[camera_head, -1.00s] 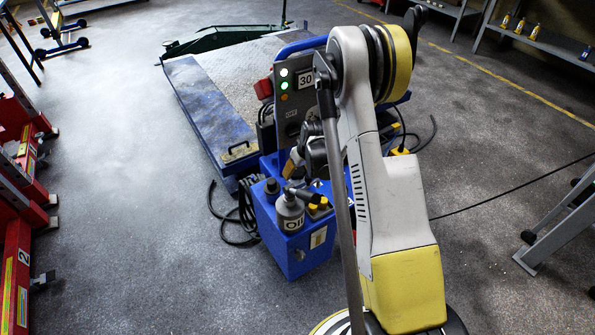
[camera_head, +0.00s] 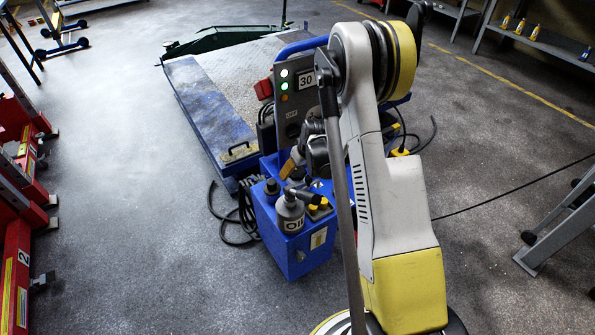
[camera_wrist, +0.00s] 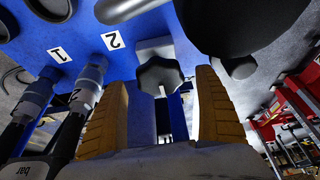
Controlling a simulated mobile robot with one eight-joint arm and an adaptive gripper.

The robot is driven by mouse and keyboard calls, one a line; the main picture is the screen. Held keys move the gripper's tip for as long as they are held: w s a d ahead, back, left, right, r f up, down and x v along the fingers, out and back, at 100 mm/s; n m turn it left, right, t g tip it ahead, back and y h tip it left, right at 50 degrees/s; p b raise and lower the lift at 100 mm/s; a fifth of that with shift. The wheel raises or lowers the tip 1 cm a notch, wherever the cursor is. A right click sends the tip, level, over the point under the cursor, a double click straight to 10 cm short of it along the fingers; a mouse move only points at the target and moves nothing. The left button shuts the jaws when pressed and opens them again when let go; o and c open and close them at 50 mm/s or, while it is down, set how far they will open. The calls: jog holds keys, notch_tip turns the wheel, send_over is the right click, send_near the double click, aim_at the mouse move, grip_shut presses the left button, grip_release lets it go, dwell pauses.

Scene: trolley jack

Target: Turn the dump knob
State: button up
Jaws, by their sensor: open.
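The dump knob (camera_wrist: 160,76) is a dark lobed knob on a light square block, on the blue power unit seen in the wrist view. My gripper (camera_wrist: 160,80) is open, with one yellow ribbed finger on each side of the knob and visible gaps between. I cannot tell how deep the fingers reach along it. In the head view my gripper (camera_head: 291,161) is partly visible above the blue power unit (camera_head: 285,258), beside the control panel. The knob cannot be made out there.
An OIL bottle (camera_head: 290,214) stands on the unit. Hose fittings (camera_wrist: 88,85) marked 1 and 2 sit left of my fingers. A large dark rounded part (camera_wrist: 230,25) is close above right. The blue-edged lift platform (camera_head: 205,105) lies behind; open floor is at left.

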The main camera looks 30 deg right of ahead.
jog(key=v, duration=1.1)
jog(key=shift+s, duration=0.1)
